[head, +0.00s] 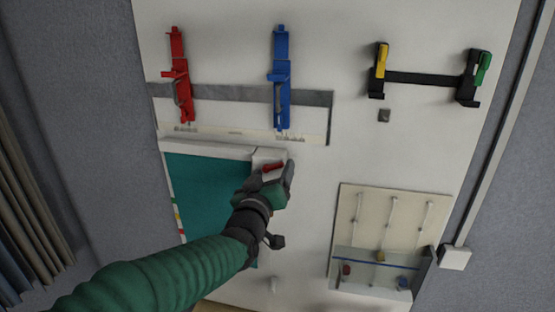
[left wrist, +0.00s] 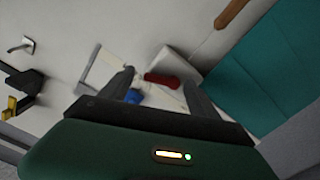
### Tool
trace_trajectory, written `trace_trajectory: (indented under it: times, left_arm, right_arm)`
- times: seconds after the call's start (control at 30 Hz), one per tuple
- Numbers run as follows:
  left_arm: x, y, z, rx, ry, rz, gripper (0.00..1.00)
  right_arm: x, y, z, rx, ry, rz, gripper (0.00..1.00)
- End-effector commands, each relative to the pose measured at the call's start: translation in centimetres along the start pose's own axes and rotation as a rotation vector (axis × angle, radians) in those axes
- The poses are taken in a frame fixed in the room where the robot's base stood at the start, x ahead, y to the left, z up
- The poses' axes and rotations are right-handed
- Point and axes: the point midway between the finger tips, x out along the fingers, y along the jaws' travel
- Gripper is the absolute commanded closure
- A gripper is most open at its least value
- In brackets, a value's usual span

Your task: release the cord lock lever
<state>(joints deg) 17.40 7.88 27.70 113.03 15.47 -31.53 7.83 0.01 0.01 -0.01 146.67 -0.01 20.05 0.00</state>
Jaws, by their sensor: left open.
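A red lever (head: 272,167), which looks like the cord lock lever, sits on a white housing (head: 262,155) at the top right corner of a teal blind (head: 205,190). My left gripper (head: 276,176) is at the lever, with its fingers open. In the left wrist view, the red lever (left wrist: 162,80) shows between and beyond the two spread fingers of my left gripper (left wrist: 159,80). I cannot tell whether a finger touches it. The gripper and forearm hide the lower part of the housing and some of the blind. My right gripper is not in view.
Above on the white panel hang a red latch (head: 179,80) and a blue latch (head: 281,80). A black bar (head: 420,78) with yellow and green handles is upper right. A cream board with a clear-fronted tray (head: 375,270) is lower right. Bare panel lies right of the gripper.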

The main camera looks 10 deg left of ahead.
Motion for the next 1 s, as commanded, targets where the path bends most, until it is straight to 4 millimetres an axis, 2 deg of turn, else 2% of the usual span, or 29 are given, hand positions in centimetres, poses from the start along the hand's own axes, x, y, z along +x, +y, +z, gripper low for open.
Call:
trace_trajectory:
  times: [0.3, 0.77, 1.0]
  left_arm:
    - [-0.1, 0.0, 0.0, 0.000, 0.001, 0.000, 0.30]
    - [0.2, -0.1, 0.2, 0.000, -0.002, -0.001, 0.91]
    - [0.2, -0.1, 0.7, 0.091, -0.002, 0.001, 0.91]
  right_arm:
    - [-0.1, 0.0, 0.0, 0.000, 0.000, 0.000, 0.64]
    - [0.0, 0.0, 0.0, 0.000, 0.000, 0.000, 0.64]
    - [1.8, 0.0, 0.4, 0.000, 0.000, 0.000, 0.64]
